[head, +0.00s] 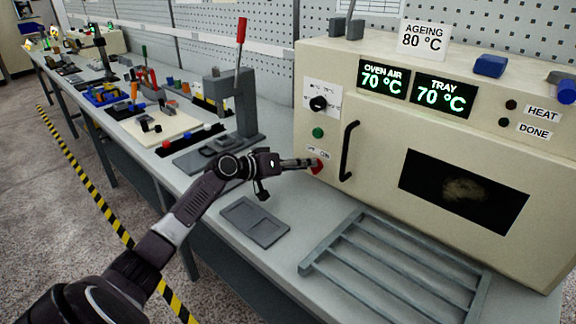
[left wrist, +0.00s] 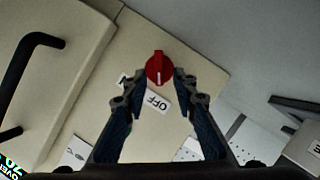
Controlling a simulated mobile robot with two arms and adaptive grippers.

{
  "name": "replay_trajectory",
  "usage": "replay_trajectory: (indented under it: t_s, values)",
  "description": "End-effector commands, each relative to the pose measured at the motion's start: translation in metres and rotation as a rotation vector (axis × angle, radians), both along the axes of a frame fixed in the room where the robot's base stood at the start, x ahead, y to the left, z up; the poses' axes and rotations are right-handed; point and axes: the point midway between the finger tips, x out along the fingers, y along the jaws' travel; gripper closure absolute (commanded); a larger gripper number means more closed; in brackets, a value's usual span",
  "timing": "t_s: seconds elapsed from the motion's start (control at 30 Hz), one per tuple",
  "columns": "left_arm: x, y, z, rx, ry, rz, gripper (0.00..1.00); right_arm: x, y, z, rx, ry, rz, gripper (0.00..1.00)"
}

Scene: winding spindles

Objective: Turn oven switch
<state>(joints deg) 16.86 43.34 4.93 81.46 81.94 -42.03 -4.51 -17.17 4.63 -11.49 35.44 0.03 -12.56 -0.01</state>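The oven switch is a red knob (head: 317,167) low on the left of the oven's cream front (head: 375,190), with small OFF and ON labels above it. In the left wrist view the knob (left wrist: 159,67) sits between my fingertips, and its white mark points down towards the OFF label (left wrist: 157,102). The other label is partly hidden by a finger. My left gripper (head: 307,164) is at the knob; its fingers (left wrist: 159,85) are spread on either side of it. I cannot tell whether they touch it. My right gripper is not in view.
Displays (head: 385,79) read 70 °C. A grey rack (head: 390,270) and a flat grey tray (head: 254,222) lie on the bench. A lever press (head: 235,95) stands left.

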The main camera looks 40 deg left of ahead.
Motion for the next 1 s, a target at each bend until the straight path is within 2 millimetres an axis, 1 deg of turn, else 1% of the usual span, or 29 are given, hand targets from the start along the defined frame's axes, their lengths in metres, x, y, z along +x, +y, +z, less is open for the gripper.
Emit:
replay_trajectory:
  t_s: [0.4, 0.6, 0.8, 1.0]
  values:
    - [-0.061, 0.02, 0.019, 0.002, 0.003, -0.001, 0.74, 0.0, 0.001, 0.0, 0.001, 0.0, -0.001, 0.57]
    - [-0.085, 0.027, 0.028, 0.0, 0.003, -0.001, 0.74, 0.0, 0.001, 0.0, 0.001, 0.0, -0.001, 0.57]
    - [-0.097, 0.032, 0.033, 0.001, 0.001, 0.0, 0.74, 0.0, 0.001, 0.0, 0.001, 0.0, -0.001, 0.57]
    - [-0.1, 0.033, 0.034, 0.0, 0.001, -0.001, 0.74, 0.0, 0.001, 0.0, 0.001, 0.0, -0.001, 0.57]
